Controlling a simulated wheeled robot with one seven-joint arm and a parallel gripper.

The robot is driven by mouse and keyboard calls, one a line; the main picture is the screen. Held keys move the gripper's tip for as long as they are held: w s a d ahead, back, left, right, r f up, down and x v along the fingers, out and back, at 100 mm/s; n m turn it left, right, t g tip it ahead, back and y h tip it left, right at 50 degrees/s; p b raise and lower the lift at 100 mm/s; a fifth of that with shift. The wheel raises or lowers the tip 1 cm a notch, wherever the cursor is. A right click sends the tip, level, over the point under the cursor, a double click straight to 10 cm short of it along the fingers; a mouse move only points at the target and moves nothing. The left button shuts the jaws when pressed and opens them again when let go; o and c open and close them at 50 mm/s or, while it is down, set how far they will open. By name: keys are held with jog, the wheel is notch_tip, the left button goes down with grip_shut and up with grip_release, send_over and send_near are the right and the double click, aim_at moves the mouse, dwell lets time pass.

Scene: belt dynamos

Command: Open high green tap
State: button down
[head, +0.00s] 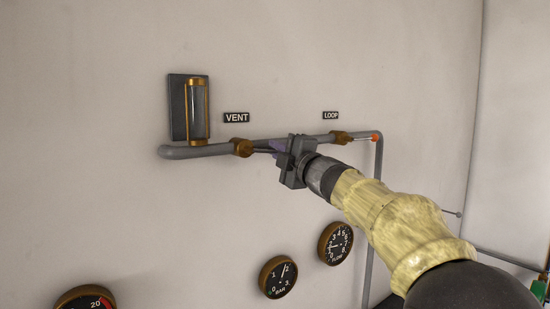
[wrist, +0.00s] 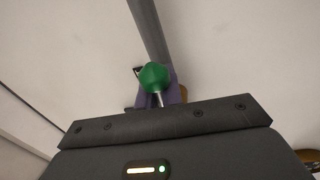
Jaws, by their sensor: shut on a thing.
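The green tap's round green knob (wrist: 153,77) shows in the wrist view at the end of a pale metal lever. My gripper (wrist: 157,97) is shut on this lever, with purple fingers on both sides just below the knob. In the head view, my gripper (head: 276,147) is at the grey pipe, just right of the brass valve body (head: 242,147) under the VENT label. A short piece of the lever shows between that valve and the fingers, lying roughly along the pipe. The green knob is hidden behind my gripper in the head view.
Another brass valve (head: 340,137) with an orange-tipped lever (head: 374,138) sits under the LOOP label (head: 331,115). A glass tube (head: 196,110) stands at the pipe's left end. BAR (head: 278,277) and FLOW (head: 335,243) gauges are on the wall below.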

jog(key=shift+w+d+r+n, duration=0.15)
jog(key=shift+r+n, duration=0.35)
jog(key=shift+n, duration=0.4)
jog(key=shift+r, duration=0.1)
jog(key=c, duration=1.5)
grip_release()
jog(key=shift+c, duration=0.2)
jog(key=b+v, duration=0.7)
jog(key=v, duration=1)
jog(key=shift+d, duration=0.35)
